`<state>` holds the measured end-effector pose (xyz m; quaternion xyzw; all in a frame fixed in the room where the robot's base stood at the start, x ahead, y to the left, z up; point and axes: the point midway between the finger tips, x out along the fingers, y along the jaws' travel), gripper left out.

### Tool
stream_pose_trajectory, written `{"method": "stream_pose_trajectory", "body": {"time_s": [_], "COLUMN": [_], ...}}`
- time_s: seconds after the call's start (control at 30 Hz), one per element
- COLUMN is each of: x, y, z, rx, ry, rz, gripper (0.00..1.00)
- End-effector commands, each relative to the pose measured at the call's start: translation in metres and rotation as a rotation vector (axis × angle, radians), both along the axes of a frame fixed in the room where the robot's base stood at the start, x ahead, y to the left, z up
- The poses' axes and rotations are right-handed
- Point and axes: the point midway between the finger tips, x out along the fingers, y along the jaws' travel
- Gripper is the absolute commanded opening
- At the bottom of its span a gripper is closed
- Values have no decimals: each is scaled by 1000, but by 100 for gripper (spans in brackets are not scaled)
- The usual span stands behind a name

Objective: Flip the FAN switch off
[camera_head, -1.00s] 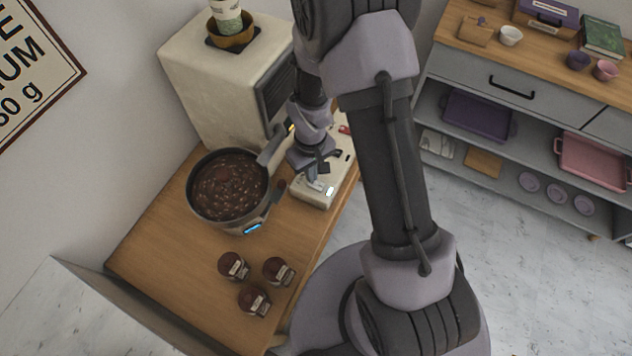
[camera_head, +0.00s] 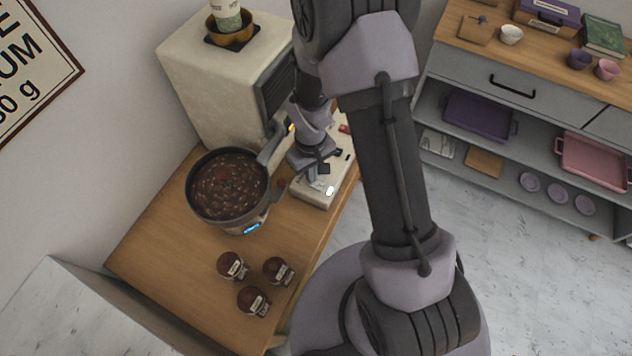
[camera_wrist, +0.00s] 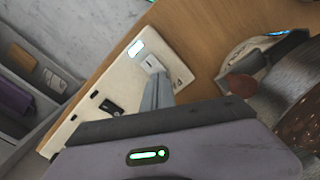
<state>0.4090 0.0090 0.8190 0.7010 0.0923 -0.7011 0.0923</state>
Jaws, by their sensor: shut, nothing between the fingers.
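A cream switch box (camera_head: 313,193) stands at the right edge of the wooden counter, beside the pot. In the wrist view the box (camera_wrist: 90,94) runs diagonally, with a lit indicator (camera_wrist: 136,47) near its far end. A pale switch plate (camera_wrist: 151,63) sits beside the indicator, and a black switch (camera_wrist: 111,107) is farther along. No label is readable, so I cannot tell which one is FAN. My gripper (camera_wrist: 153,82) is shut and empty, its fingertips over or against the pale plate; contact cannot be told. In the head view my gripper (camera_head: 311,178) is over the box's near end.
A pot of dark beans (camera_head: 228,186) stands close left of the box, its handle near my wrist. A tall cream machine (camera_head: 215,85) stands behind. Several small brown-topped jars (camera_head: 252,300) sit on the near counter. A shelf unit (camera_head: 470,70) is at the right.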

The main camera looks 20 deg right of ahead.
Motion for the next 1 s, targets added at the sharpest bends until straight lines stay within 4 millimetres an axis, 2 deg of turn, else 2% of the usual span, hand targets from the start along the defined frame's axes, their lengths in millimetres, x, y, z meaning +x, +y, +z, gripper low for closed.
{"method": "stream_pose_trajectory", "body": {"time_s": [0.7,0.87,1.0], "x": [0,0,0], "y": [0,0,0], "z": [-11,-3,14], "rx": [0,0,0], "ry": [0,0,-1], "rz": [0,0,1], "gripper": [0,0,0]}}
